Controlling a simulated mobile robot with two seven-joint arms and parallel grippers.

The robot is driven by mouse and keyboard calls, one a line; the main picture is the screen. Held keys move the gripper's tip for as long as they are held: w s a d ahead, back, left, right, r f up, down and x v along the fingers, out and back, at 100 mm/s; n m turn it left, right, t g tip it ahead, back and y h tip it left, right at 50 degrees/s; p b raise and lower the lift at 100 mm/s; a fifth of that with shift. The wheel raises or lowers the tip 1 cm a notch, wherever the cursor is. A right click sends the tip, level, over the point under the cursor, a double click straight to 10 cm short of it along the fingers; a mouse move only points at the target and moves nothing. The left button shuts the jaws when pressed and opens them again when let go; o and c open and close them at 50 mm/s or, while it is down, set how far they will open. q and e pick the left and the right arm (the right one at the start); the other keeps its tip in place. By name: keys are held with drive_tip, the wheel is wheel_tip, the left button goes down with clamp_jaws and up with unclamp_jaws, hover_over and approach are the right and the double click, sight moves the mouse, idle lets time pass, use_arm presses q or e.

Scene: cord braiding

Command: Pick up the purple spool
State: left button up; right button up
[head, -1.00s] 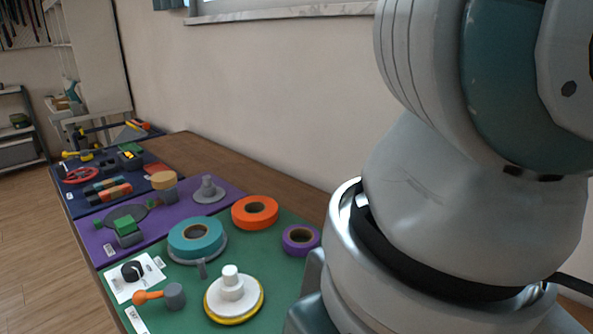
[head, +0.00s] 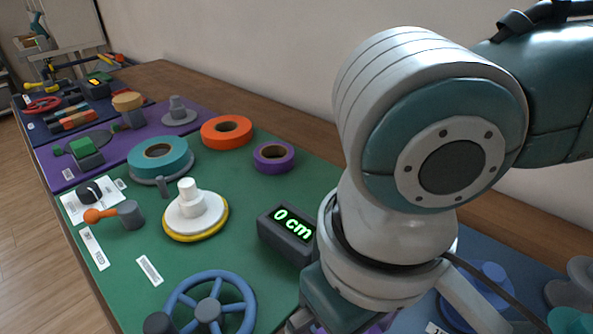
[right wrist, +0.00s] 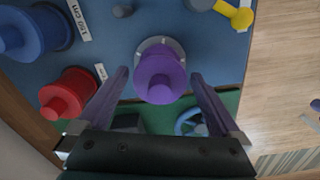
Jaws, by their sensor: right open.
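The purple spool (right wrist: 160,76) stands on a blue mat in the right wrist view, on a pale round base, with its knob towards the camera. My right gripper (right wrist: 160,84) is open, with one purple finger on each side of the spool and visible gaps between. Whether the fingertips are level with the spool or above it, I cannot tell. In the head view my right arm hides most of this area. My left gripper is not in view.
A red spool (right wrist: 67,93) and a blue spool (right wrist: 33,34) stand left of the purple one. A yellow-ended part (right wrist: 241,18) lies at upper right. The head view shows a 0 cm display (head: 289,233), a blue handwheel (head: 210,308) and a purple tape roll (head: 273,157).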

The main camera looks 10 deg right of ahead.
drive_tip(key=shift+f, duration=0.3)
drive_tip(key=shift+r, duration=0.1)
drive_tip(key=c, duration=1.3)
